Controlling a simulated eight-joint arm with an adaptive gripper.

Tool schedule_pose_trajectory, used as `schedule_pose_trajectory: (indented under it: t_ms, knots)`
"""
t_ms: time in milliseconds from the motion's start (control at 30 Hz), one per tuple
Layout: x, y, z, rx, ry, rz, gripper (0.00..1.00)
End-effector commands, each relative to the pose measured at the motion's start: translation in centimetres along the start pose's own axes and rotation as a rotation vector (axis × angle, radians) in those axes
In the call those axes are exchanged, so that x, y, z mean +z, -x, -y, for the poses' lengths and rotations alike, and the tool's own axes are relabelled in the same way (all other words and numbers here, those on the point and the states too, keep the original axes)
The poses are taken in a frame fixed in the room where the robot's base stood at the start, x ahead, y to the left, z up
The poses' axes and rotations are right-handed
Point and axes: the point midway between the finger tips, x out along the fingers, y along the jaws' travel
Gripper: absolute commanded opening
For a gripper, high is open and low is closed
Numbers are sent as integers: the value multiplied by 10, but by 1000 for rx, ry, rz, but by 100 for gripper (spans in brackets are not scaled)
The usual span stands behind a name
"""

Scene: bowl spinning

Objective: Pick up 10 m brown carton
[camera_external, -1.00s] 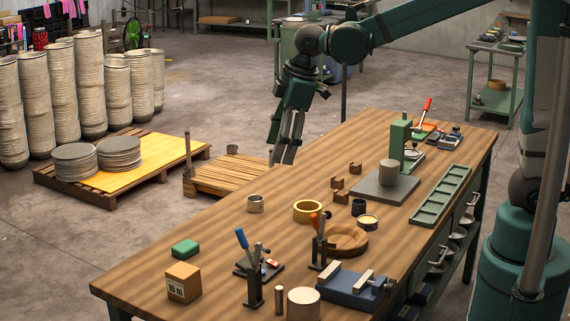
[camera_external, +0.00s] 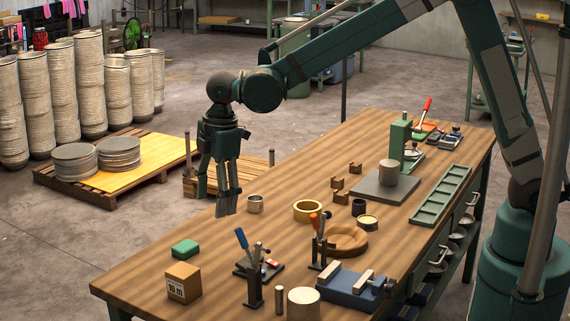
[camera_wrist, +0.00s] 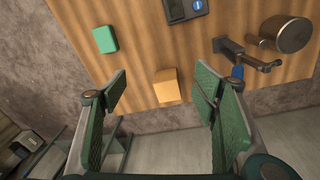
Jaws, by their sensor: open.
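The brown carton (camera_external: 183,283), a small box marked "10 m", sits upright on the wooden table near its front left corner. In the wrist view the carton (camera_wrist: 167,85) lies beyond and between my fingertips, close to the table edge. My gripper (camera_external: 226,212) points down, open and empty, in the air behind the carton and well above it. In the wrist view the green fingers (camera_wrist: 163,92) stand wide apart with nothing between them. Nothing hides the carton in either view.
A green block (camera_external: 186,249) lies just behind the carton. A clamp with a blue handle (camera_external: 249,262) stands to its right, with a pale cylinder (camera_external: 304,303) and a blue vise (camera_external: 349,287) farther right. The table (camera_external: 150,270) is bare left of the carton.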

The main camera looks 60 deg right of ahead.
Motion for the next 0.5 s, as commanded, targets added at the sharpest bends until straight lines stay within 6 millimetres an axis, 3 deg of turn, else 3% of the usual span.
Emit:
schedule_pose_trajectory:
  t_ms: [500]
  knots:
    - [-86, -94, 14, -70, 217, 51, 60]
